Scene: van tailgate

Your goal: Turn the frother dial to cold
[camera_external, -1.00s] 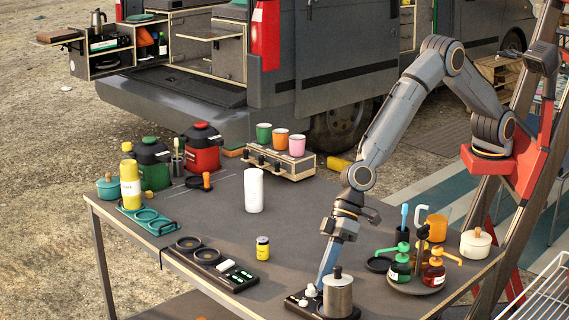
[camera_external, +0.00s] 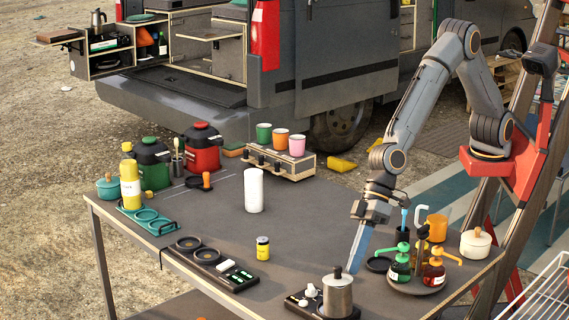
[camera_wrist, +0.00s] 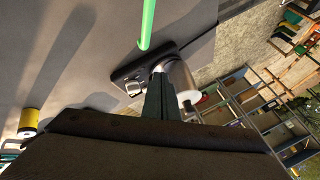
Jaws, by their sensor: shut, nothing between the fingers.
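The frother is a metal jug (camera_external: 338,296) with a dark-knobbed lid, standing on a black base (camera_external: 300,303) at the table's front edge. Small white controls (camera_external: 311,292) sit on the base, left of the jug. The dial's setting is too small to read. The wrist view shows the jug (camera_wrist: 180,76), the black base (camera_wrist: 122,76) and a pale control (camera_wrist: 133,88). My gripper (camera_external: 353,270) is shut and empty, with its bluish fingers pointing down. It is above and slightly right of the jug in the picture, apart from the dial.
A tray (camera_external: 405,286) with green and red pump bottles stands right of my gripper. A yellow jar (camera_external: 263,248) and a white cylinder (camera_external: 254,190) stand on mid-table. A black panel with rings (camera_external: 207,256) lies at front left. The table between is clear.

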